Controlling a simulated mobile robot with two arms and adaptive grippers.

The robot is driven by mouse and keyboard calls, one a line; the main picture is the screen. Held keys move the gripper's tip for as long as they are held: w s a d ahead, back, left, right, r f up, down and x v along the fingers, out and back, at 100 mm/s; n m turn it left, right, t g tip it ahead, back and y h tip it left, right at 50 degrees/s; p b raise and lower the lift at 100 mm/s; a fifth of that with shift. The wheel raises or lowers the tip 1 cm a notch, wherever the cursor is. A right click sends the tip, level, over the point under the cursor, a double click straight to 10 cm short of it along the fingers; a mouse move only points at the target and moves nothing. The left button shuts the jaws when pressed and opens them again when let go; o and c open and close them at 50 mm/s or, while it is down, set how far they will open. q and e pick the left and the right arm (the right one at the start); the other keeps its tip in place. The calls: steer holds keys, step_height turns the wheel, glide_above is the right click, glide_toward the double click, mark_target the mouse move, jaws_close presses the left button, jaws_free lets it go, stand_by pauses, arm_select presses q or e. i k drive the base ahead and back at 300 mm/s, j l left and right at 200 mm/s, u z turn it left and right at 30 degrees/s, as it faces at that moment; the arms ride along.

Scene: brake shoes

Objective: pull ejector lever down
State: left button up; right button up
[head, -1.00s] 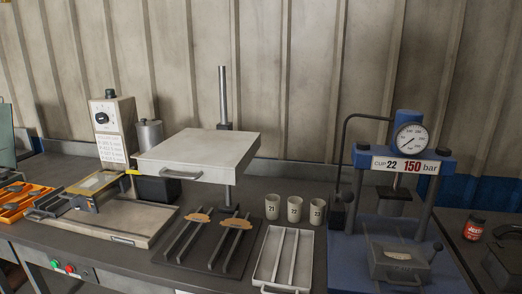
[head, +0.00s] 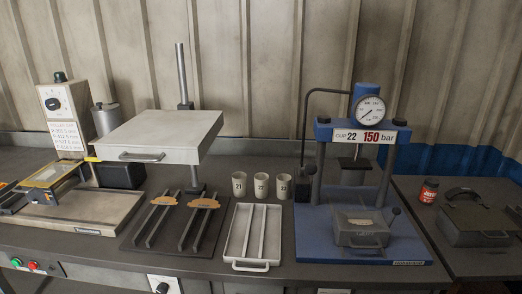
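A blue press (head: 350,224) with a round pressure gauge (head: 370,111) and a sign reading "CUP 22 150 bar" stands right of centre. A short lever with a dark ball knob (head: 396,211) sticks up at the right side of its base. I cannot tell for certain which one is the ejector lever. A grey mould box (head: 358,238) with a front handle sits on the press base, and a light brown piece shows in its top. Neither of my grippers is in view.
Left of the press are three numbered cups (head: 261,186), a white slotted tray (head: 237,252) and a dark rack (head: 128,236) with two brown pieces. A raised white plate (head: 160,134) stands behind the rack. A red jar (head: 428,191) and a dark handled box (head: 475,222) are at the right.

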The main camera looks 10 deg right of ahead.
mark_target(396, 210)
steer(key=z, duration=1.25)
